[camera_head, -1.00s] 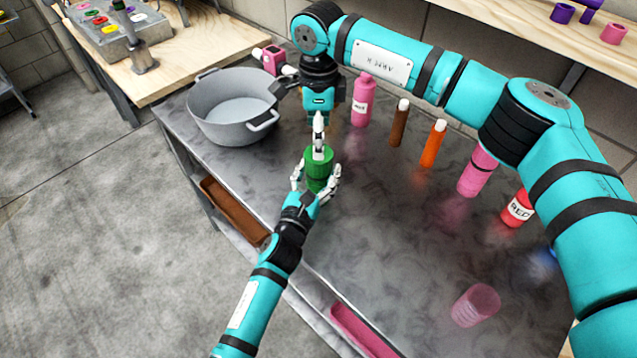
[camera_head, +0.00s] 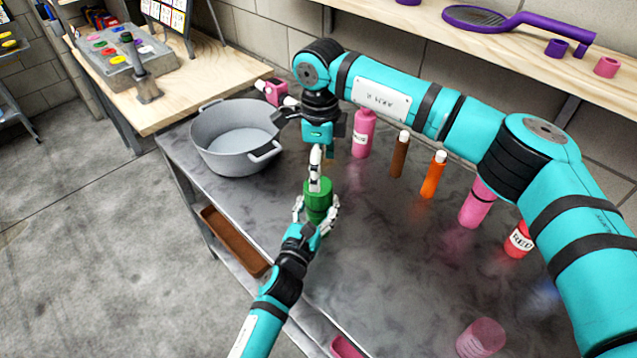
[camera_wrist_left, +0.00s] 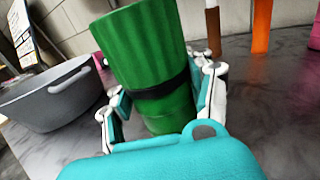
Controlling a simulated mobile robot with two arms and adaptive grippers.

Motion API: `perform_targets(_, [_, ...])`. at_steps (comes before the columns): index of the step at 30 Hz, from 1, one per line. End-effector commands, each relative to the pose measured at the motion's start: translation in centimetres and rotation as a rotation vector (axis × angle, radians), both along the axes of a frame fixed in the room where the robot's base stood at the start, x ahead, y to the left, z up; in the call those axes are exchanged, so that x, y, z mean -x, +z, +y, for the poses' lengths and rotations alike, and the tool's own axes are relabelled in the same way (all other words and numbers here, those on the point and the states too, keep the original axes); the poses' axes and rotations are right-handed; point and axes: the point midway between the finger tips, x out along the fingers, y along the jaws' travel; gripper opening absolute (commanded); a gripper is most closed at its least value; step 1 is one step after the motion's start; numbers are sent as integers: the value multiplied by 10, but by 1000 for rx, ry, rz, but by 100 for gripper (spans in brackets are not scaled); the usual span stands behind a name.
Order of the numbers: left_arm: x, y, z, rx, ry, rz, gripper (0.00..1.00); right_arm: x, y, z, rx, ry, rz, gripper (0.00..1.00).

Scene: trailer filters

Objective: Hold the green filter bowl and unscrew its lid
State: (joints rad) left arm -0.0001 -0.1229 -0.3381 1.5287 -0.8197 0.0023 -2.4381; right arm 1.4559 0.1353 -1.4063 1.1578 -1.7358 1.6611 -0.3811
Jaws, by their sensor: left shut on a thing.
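The green filter (camera_head: 318,207) stands upright over the dark metal table top. In the left wrist view the green filter (camera_wrist_left: 145,45) has a wide ribbed upper part, a dark band and a lower part. My left gripper (camera_head: 317,212) is shut on the lower part from the near side, with a finger on each side. My left gripper also fills the bottom of the left wrist view (camera_wrist_left: 160,110). My right gripper (camera_head: 316,178) points down at the filter's top from above.
A grey pot (camera_head: 215,152) stands left of the filter. Behind and right are a pink bottle (camera_head: 362,135), a brown tube (camera_head: 399,160), an orange tube (camera_head: 432,178) and a red bottle (camera_head: 518,240). The table's middle front is clear.

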Motion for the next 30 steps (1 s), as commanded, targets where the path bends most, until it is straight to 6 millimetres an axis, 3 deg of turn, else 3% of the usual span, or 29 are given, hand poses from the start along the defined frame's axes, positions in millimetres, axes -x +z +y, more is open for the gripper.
perform_targets(30, [0,-1,0,0,0,2,0,1,1,4,14,-2366,-11,78])
